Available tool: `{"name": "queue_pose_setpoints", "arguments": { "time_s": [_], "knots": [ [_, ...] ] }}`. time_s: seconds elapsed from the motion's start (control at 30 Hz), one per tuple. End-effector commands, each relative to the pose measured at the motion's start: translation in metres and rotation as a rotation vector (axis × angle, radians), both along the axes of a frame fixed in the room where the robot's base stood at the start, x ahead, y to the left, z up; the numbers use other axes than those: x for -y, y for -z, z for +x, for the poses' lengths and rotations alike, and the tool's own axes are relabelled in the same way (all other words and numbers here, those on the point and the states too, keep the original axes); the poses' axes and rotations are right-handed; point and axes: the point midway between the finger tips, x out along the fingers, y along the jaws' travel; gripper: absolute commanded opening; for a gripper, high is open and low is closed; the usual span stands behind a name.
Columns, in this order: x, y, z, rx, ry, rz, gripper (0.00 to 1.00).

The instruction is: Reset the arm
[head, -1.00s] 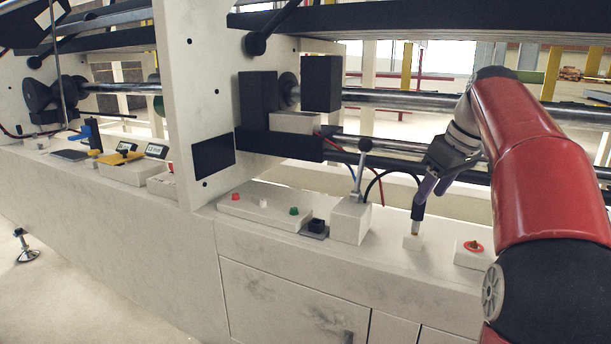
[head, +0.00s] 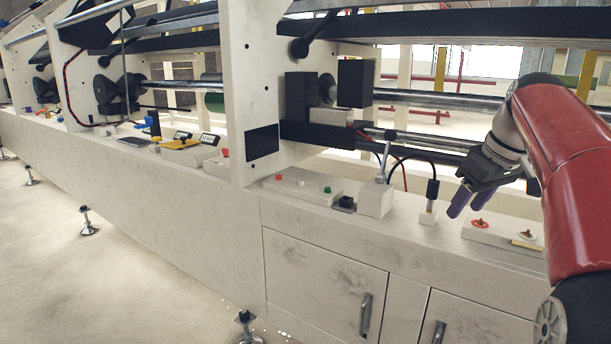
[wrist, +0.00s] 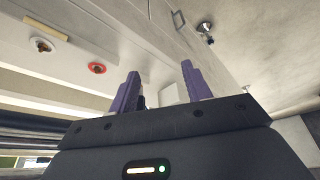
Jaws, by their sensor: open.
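My gripper (head: 468,203) is at the right of the head view, at the end of my red arm. Its purple fingers point down and to the left, above the white ledge of the rack. In the wrist view the two purple fingers (wrist: 160,88) stand apart with nothing held between them.
The ledge carries a red button (head: 480,224), a box with coloured buttons (head: 302,186) and a white lever block (head: 376,200). Metal rollers (head: 430,98) run behind. Cabinet doors (head: 325,295) form the front. The pale floor (head: 110,290) at left is largely clear.

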Motion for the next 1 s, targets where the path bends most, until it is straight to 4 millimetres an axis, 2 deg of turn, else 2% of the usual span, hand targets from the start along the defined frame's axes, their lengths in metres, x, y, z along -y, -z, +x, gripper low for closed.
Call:
{"name": "queue_pose_setpoints", "arguments": {
  "time_s": [0.27, 0.47, 0.57, 0.7, 0.8, 0.9, 1.0],
  "knots": [
    [-0.040, 0.009, -0.029, -0.003, 0.075, -0.016, 0.49],
    [-0.077, 0.028, -0.070, 0.007, 0.161, -0.027, 0.49],
    [-0.100, 0.048, -0.104, 0.024, 0.219, -0.031, 0.49],
    [-0.125, 0.090, -0.159, 0.058, 0.303, -0.021, 0.49],
    [-0.134, 0.122, -0.190, 0.082, 0.348, -0.005, 0.49],
    [-0.140, 0.148, -0.213, 0.099, 0.378, 0.011, 0.49],
    [-0.143, 0.164, -0.225, 0.109, 0.395, 0.023, 0.49]
  ]
}}
